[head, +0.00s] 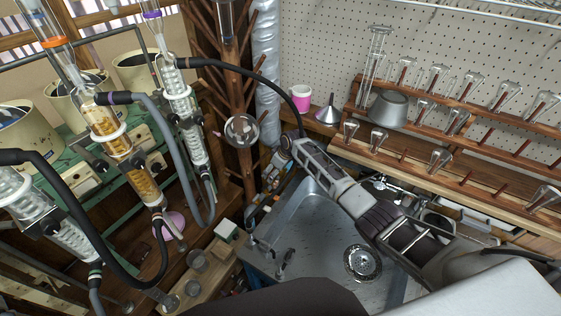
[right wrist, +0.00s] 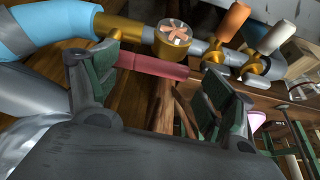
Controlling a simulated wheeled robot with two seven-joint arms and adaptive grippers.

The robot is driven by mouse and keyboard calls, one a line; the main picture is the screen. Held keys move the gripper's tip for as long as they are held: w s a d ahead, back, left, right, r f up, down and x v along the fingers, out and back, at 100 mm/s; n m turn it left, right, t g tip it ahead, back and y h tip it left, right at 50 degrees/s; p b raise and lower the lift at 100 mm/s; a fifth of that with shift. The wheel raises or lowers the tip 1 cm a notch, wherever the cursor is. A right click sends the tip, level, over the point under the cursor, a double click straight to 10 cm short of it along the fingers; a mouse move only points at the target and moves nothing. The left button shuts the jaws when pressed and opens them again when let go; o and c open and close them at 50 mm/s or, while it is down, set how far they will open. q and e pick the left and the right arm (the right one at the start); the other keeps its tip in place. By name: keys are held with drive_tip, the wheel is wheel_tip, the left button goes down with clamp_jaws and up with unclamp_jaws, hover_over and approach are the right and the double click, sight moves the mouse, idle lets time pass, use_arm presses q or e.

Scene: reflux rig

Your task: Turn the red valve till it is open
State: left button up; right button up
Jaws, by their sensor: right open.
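In the right wrist view the red valve handle (right wrist: 152,66) lies roughly level across the picture, just below the brass pipe fitting (right wrist: 120,26). My right gripper (right wrist: 160,72) is open, with one green-padded finger near each end of the handle. I cannot tell whether either pad touches it. In the head view my right gripper (head: 289,147) reaches over the back left of the sink, and the red valve cannot be made out there. My left gripper is not in view.
An orange handle (right wrist: 233,20) and a white handle (right wrist: 277,38) stand right of the red one on the same pipework. A thick blue pipe (right wrist: 50,25) runs at left. In the head view, glass condensers stand left of the metal sink (head: 325,255), and glassware racks stand at right.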

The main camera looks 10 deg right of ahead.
drive_tip(key=v, duration=1.1)
drive_tip(key=shift+r, duration=0.2)
drive_tip(key=shift+s, duration=0.1)
idle(0.6)
